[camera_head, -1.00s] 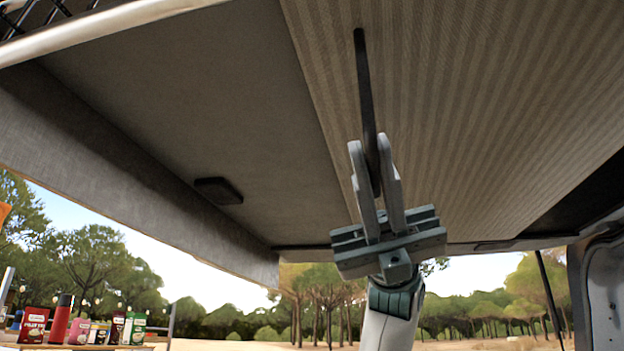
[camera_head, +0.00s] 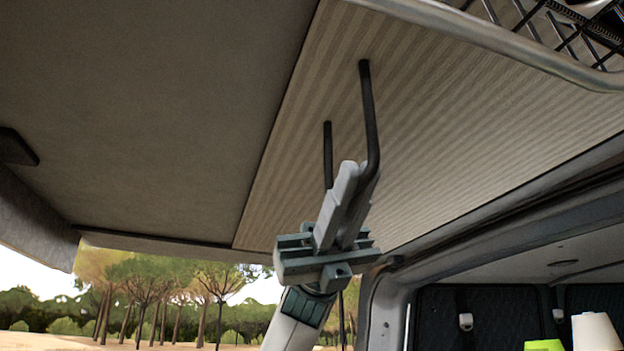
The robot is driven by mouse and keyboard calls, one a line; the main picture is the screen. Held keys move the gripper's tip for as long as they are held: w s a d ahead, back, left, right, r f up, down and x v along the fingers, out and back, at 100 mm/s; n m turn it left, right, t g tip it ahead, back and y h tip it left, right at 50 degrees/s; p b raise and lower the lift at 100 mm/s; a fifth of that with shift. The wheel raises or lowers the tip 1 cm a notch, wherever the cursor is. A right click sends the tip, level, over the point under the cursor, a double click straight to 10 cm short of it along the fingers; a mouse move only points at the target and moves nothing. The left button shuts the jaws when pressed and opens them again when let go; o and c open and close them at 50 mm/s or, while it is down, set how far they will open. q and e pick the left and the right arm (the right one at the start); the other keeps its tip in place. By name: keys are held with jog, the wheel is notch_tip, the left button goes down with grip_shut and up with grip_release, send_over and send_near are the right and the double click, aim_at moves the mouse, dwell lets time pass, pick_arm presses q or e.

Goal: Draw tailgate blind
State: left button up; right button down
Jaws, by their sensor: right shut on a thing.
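The tailgate blind (camera_head: 470,120) is a beige striped panel overhead, across the middle and right of the view. Its straight left edge borders a plain grey panel. A black bar handle (camera_head: 370,110) hangs from the blind, with two prongs going up to it. My right gripper (camera_head: 350,185) comes up from below and is shut on the lower part of the handle. The fingers hide the handle's lowest stretch. My left gripper is not in view.
A plain grey lining (camera_head: 160,110) fills the upper left. A metal rail (camera_head: 490,42) with black netting crosses the upper right. The van's door frame (camera_head: 385,310) stands to the right of my arm, with dark seats (camera_head: 450,320) inside. Trees and open ground show at lower left.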

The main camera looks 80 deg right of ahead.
jog(key=c, duration=1.9)
grip_release()
jog(key=shift+w+d+r, duration=0.1)
jog(key=shift+d+r, duration=0.1)
jog(key=shift+c, duration=0.2)
jog(key=shift+o, duration=0.5)
jog(key=shift+w+d+f, duration=0.2)
jog(key=shift+w+d, duration=0.05)
jog(key=shift+d, duration=0.15)
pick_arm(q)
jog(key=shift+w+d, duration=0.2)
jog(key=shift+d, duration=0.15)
pick_arm(e)
jog(key=shift+s+a, duration=0.1)
jog(key=shift+a, duration=0.05)
